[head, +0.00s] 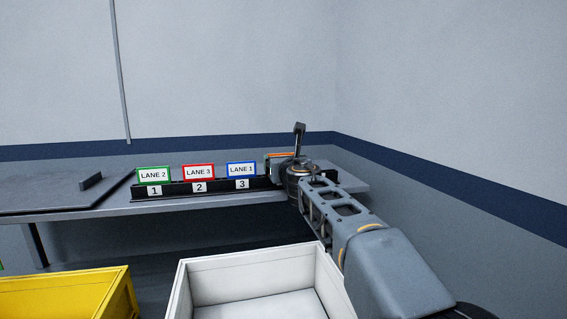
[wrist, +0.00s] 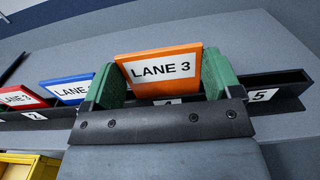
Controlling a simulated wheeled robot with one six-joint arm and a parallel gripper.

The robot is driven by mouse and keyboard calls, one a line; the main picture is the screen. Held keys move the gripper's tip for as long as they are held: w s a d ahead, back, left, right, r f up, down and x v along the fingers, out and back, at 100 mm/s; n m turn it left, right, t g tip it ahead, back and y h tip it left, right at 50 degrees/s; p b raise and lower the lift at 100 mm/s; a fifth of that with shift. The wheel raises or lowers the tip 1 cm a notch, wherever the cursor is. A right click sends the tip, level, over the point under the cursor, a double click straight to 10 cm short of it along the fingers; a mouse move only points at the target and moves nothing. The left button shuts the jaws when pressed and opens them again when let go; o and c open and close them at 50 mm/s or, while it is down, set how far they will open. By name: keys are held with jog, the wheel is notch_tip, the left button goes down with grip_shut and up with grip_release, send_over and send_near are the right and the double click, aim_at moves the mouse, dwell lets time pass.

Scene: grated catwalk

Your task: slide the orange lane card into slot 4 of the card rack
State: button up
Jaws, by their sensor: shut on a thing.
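The orange lane card (wrist: 158,60), marked LANE 3, is between the green finger pads of my gripper (wrist: 163,78) in the wrist view, and the gripper is shut on it. In the head view only a thin orange strip of the card (head: 279,154) shows beside my gripper (head: 283,163). The black card rack (head: 218,192) runs along the table. The card is over the rack between the blue card and the 5 label (wrist: 263,96). A mostly covered label sits below it. My gripper hides the card's lower edge, so I cannot tell how deep it sits.
Green LANE 2 (head: 153,174), red LANE 3 (head: 198,171) and blue LANE 1 (head: 241,169) cards stand in slots 1, 2 and 3. A white bin (head: 325,272) and a yellow bin (head: 122,293) are in front of the table. A wall is behind the rack.

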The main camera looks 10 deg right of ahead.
jog(key=shift+f+b, duration=0.55)
jog(key=shift+f, duration=0.15)
jog(key=o, duration=0.7)
jog(key=shift+o, duration=0.2)
jog(key=shift+r, duration=0.15)
notch_tip(320, 180, up, 8)
jog(key=p, duration=0.8)
